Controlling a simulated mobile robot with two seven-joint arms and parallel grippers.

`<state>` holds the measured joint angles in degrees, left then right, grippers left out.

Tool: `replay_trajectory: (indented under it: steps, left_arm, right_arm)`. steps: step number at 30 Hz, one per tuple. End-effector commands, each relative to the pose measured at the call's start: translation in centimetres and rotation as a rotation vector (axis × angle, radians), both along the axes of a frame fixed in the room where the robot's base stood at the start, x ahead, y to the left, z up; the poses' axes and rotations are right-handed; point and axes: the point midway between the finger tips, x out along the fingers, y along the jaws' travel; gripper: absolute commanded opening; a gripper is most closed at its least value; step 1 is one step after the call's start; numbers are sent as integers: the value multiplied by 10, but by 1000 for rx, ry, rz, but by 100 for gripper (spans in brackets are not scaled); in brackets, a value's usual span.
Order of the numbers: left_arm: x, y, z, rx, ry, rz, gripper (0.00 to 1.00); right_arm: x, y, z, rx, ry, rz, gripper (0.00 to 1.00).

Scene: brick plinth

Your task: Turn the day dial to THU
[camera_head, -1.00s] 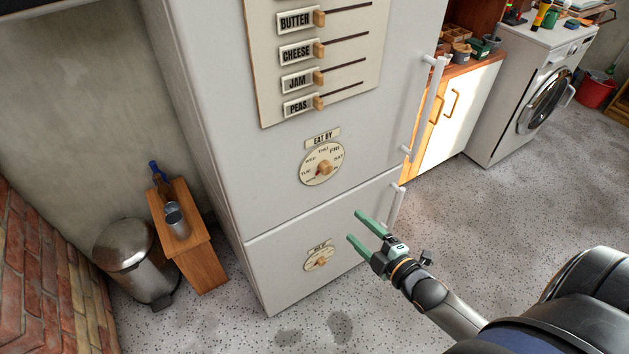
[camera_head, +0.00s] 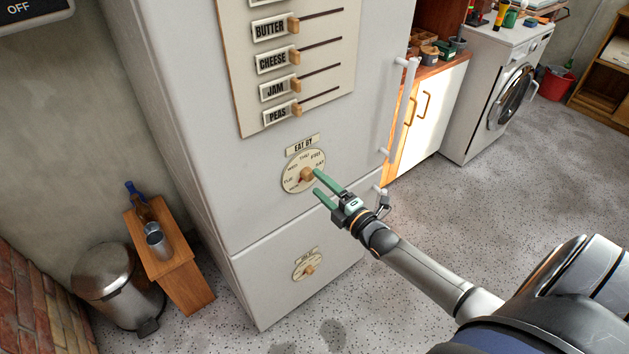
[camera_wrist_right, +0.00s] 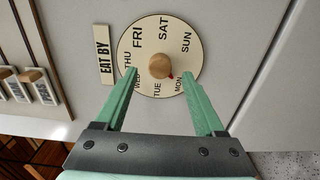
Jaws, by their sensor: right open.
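The day dial (camera_head: 291,181) is a round cream disc under an "EAT BY" label on the fridge door, with a wooden knob (camera_head: 306,174) at its centre. In the right wrist view, the dial (camera_wrist_right: 183,62) carries day names and the knob (camera_wrist_right: 160,66) has a red mark pointing towards MON. THU is at the dial's left edge there, partly behind a fingertip. My right gripper (camera_head: 318,182) is open and empty, just in front of the dial's right side. In the wrist view its green fingers (camera_wrist_right: 160,72) appear on either side of the knob, without visible contact. My left gripper is out of view.
A second, smaller dial (camera_head: 307,265) is on the lower fridge door (camera_head: 262,287). Sliders on a cream board (camera_head: 232,70) are above. White door handles (camera_head: 398,110) run along the fridge's right edge. A wooden stand (camera_head: 172,262) and a metal bin (camera_head: 112,285) stand left.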

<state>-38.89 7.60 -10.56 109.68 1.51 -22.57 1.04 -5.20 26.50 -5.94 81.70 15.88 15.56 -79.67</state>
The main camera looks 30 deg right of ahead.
Motion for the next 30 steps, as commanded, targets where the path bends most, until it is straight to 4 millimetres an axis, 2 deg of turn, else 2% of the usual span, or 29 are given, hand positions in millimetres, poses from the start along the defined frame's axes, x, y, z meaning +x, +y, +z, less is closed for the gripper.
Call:
replay_trajectory:
  steps: [6, 18, 30]
  left_arm:
    - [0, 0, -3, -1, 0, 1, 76]
    - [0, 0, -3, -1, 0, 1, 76]
    - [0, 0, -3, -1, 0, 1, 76]
  right_arm:
    - [23, 2, 0, 1, -1, 0, 71]
    - [28, 2, 0, 1, 1, 0, 71]
    - [28, 2, 0, 1, 0, 0, 27]
